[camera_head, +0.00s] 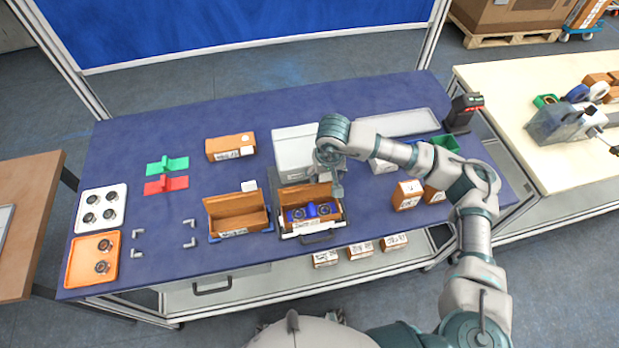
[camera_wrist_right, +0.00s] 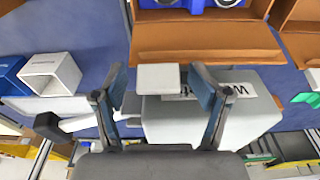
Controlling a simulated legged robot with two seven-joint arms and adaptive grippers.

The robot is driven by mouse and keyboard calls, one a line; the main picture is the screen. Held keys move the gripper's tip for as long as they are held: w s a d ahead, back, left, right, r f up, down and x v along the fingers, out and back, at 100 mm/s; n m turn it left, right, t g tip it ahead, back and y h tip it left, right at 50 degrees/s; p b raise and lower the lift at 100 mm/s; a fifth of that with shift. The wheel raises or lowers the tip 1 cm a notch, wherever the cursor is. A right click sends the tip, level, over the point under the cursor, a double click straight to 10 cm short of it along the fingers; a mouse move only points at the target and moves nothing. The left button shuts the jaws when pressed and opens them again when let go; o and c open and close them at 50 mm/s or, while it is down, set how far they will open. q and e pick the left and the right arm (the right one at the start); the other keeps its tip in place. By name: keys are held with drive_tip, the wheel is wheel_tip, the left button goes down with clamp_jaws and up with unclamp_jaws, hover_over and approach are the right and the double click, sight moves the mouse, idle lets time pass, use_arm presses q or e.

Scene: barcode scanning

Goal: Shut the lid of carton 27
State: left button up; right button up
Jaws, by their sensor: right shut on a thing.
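An open brown carton (camera_head: 322,230) stands at the front middle of the table, a blue insert with dark round parts (camera_head: 313,211) inside it. Its lid (camera_head: 300,195) stands raised at the back; the lid also shows in the right wrist view (camera_wrist_right: 205,40). No carton number is readable. My right gripper (camera_head: 338,188) is behind the raised lid, its fingers (camera_wrist_right: 160,88) shut on a small white tab (camera_wrist_right: 158,76) at the lid's edge. My left gripper is out of view.
A pale grey bin (camera_head: 290,150) stands close behind the carton; it is just beyond the fingers in the wrist view (camera_wrist_right: 205,122). Small closed boxes (camera_head: 407,195) stand to the right. Green (camera_head: 167,165) and red (camera_head: 166,184) fixtures and trays (camera_head: 75,262) are at the left.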

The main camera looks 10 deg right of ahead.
drive_tip(key=shift+s+d, duration=0.15)
drive_tip(key=shift+s, duration=1)
drive_tip(key=shift+c, duration=0.4)
drive_tip(key=shift+s+f, duration=0.2)
drive_tip(key=shift+s, duration=0.45)
drive_tip(key=shift+c, duration=1.1)
drive_tip(key=shift+s+b, duration=0.35)
drive_tip(key=shift+s, duration=0.25)
drive_tip(key=c, duration=0.4)
drive_tip(key=o, duration=0.7)
drive_tip(key=s+r+p, duration=0.2)
drive_tip(key=s+r, duration=0.1)
drive_tip(key=r, duration=0.3)
drive_tip(key=shift+d, duration=0.1)
